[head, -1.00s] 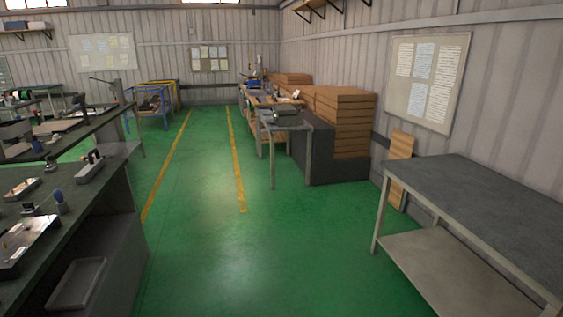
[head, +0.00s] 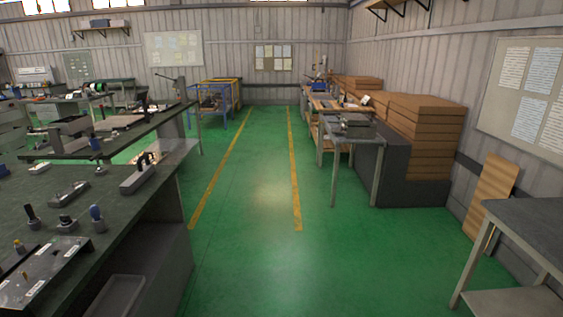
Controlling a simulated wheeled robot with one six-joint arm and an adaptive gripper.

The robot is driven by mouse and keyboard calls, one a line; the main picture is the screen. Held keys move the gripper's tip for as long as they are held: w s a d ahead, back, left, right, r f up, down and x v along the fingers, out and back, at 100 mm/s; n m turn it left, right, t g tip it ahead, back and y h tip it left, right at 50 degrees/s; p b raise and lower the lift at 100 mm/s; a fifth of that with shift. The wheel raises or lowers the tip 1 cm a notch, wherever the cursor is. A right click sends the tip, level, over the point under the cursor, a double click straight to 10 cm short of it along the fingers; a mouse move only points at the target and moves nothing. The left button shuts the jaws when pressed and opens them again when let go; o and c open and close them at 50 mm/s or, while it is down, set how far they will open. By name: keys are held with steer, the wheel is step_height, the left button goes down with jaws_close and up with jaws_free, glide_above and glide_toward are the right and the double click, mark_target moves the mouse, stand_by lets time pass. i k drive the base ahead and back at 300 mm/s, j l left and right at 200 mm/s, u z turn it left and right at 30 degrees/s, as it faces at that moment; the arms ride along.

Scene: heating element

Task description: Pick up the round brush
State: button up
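I cannot make out a round brush for certain in the head view. Small handled tools stand on the dark workbench (head: 150,222) at the left: a black-handled one (head: 32,216), a blue-handled one (head: 97,218) and a low dark one (head: 66,223) between them. They are too small to tell whether one is a brush. My gripper is not in view.
A green floor aisle (head: 245,200) between yellow lines is clear ahead. A grey metal table (head: 356,130) and stacked brown boxes (head: 428,130) stand at the right. Another grey table (head: 530,225) is at the near right. A wooden board (head: 491,195) leans on the wall.

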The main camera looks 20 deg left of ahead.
mark_target(28, 208)
steer(key=i+l+u, duration=0.15)
steer(key=i+u, duration=0.2)
steer(key=i+l+u, duration=0.25)
steer(key=i+u, duration=0.15)
steer(key=i+l+u, duration=0.8)
steer(key=l+u, duration=0.3)
steer(key=i+l+u, duration=0.15)
steer(key=l+u, duration=0.2)
steer(key=l, duration=0.3)
steer(key=l+u, duration=0.35)
steer(key=l, duration=0.2)
steer(key=l+u, duration=0.4)
steer(key=l, duration=0.25)
